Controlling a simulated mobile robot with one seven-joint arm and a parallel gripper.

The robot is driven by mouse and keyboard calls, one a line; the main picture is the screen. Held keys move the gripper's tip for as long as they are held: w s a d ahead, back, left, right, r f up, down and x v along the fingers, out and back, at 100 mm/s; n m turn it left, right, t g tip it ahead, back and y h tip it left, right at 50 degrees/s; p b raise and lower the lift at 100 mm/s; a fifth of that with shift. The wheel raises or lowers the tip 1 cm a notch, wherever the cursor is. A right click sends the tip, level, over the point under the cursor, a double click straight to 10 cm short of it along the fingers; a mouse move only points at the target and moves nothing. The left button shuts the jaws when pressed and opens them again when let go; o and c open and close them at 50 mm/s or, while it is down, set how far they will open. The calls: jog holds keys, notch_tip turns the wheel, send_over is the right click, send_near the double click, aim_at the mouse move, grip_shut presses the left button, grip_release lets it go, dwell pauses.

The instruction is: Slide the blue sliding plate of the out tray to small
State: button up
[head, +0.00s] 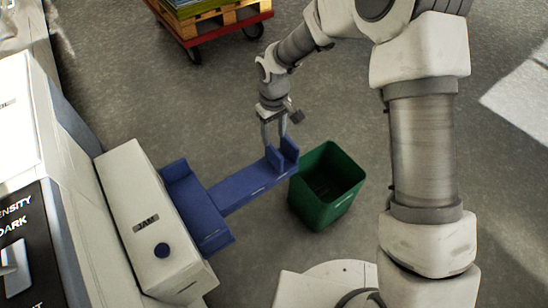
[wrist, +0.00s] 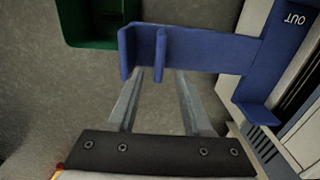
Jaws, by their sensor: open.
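The blue out tray (head: 243,186) sticks out from the copier, marked OUT in the wrist view (wrist: 222,50). At its outer end stand two short upright blue plates. One is the sliding plate, but I cannot tell for sure which: one upright (wrist: 127,52) is at the very end, the other (wrist: 160,48) slightly inward. They also show in the head view (head: 290,149). My gripper (head: 274,143) is open and points down at this end. In the wrist view its fingertips (wrist: 160,72) appear on either side of the inner upright; contact cannot be told.
A green bin (head: 345,200) stands on the floor beside the tray's end, close to my gripper. The white copier part marked JAM (head: 125,185) has a blue button. A red cart (head: 255,18) with a pallet is at the back. Grey floor is open behind the tray.

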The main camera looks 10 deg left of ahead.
aim_at(274, 156)
notch_tip(274, 156, down, 11)
jog(key=b, duration=0.2)
jog(key=shift+r+b, duration=0.1)
jog(key=shift+b, duration=0.3)
grip_shut()
dwell(1.1)
